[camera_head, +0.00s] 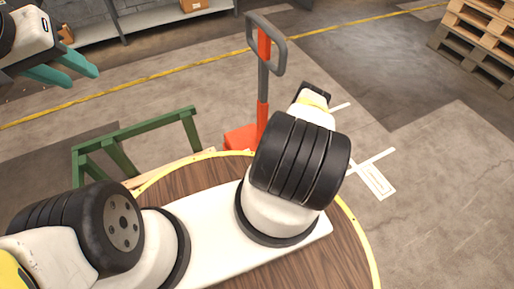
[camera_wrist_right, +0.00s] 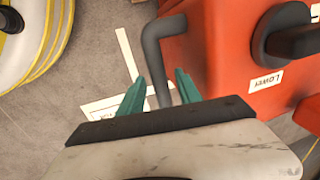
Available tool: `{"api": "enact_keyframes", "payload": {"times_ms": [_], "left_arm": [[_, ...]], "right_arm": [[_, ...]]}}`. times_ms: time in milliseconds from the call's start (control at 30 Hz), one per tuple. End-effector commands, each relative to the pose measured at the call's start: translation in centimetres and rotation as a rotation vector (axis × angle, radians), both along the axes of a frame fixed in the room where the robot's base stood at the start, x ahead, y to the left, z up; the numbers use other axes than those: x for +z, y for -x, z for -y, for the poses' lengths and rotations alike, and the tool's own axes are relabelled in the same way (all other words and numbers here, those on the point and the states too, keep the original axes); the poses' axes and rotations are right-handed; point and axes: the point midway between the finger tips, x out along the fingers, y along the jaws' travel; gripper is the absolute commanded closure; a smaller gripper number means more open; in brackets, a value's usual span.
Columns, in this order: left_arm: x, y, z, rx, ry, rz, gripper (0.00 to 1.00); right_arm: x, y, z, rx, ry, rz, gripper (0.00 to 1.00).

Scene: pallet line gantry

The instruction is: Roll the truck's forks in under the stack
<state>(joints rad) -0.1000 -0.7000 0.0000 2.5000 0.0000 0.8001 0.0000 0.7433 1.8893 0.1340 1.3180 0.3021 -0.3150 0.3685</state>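The pallet truck's red and grey handle (camera_head: 264,85) stands upright at the top middle of the head view, with part of its red body (camera_head: 240,138) at the foot. The forks are hidden. The right wrist view shows a red housing (camera_wrist_right: 225,40) with a "Lower" label and a bent dark grey bar (camera_wrist_right: 155,55). My right gripper (camera_wrist_right: 163,75) is open, with the bar between its teal fingers; contact is unclear. It is hidden in the head view. My left gripper (camera_head: 82,76) is open and empty at the upper left. A wooden pallet stack (camera_head: 482,42) stands at the upper right.
A green metal frame (camera_head: 135,135) stands left of the truck. A shelf (camera_head: 150,20) runs along the back. A yellow floor line (camera_head: 180,72) crosses behind the truck. The grey floor between truck and stack looks clear, with white markings (camera_head: 375,175).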

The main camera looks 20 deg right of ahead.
Motion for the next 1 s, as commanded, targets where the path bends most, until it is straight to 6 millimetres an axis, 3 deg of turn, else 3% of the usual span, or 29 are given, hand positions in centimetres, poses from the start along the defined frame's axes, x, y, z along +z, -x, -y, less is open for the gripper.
{"api": "enact_keyframes", "payload": {"times_ms": [33, 200, 1000], "left_arm": [[0.0, 0.0, 0.0, 0.0, 0.0, 0.0, 0.64], [0.0, 0.0, 0.0, 0.0, 0.0, 0.0, 0.64], [0.0, 0.0, 0.0, 0.0, 0.0, 0.0, 0.64]], "right_arm": [[0.01, -0.01, 0.01, 0.0, 0.0, 0.0, 0.71], [0.02, -0.01, 0.01, 0.0, 0.0, 0.0, 1.0], [0.04, 0.0, 0.01, -0.001, 0.0, 0.0, 1.0]]}}
